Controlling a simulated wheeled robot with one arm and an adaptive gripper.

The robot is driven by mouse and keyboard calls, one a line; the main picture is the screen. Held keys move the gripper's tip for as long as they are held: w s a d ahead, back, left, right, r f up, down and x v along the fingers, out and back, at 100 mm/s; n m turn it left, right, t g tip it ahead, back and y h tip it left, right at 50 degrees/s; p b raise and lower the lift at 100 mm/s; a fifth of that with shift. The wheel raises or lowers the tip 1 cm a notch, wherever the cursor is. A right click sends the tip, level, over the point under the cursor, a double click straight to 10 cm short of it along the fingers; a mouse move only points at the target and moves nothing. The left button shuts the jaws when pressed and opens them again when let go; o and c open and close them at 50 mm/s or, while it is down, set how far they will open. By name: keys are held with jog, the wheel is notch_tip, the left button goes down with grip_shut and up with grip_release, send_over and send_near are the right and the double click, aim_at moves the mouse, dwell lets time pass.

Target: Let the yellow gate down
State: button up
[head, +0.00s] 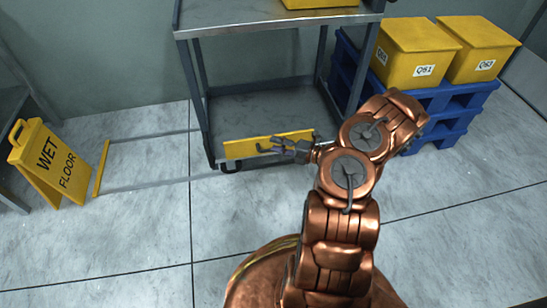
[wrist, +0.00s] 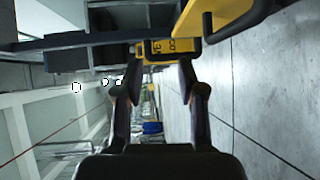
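A yellow panel (head: 240,149), which I take to be the yellow gate, stands across the low front of a grey metal cart, long side level. My gripper (head: 268,146) is in front of its right half and hides part of it. In the wrist view my gripper (wrist: 160,60) has its two dark fingers apart with nothing held between them. A yellow piece with a dark bar (wrist: 225,15), likely the same panel, is close beside the fingers at the upper right. Whether any finger touches it cannot be told.
A yellow wet floor sign (head: 55,165) stands at the left. A thin yellow bar (head: 101,168) with grey rails lies on the floor beside it. The cart (head: 285,20) stands behind my arm. Yellow boxes (head: 415,55) sit on a blue pallet (head: 440,105). The front floor is clear.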

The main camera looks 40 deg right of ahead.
jog(key=s+d+f+m+h+b, duration=0.1)
jog(key=s+d+f+m+h, duration=0.2)
jog(key=f, duration=0.4)
jog(key=shift+m+t+y, duration=0.3)
jog(key=shift+y, duration=0.1)
jog(key=shift+w+d+b+x, duration=0.15)
jog(key=shift+b+x, duration=0.5)
jog(key=shift+x, duration=0.65)
jog(key=shift+w+d+b+x, duration=0.1)
jog(key=shift+d+b+x, duration=0.2)
jog(key=shift+b+x, duration=0.7)
jog(key=shift+w+d+b+x, duration=0.1)
jog(key=shift+d+b+x, duration=0.15)
jog(key=shift+x, duration=1.4)
jog(key=shift+r, duration=0.15)
jog(key=shift+c, duration=0.2)
grip_shut()
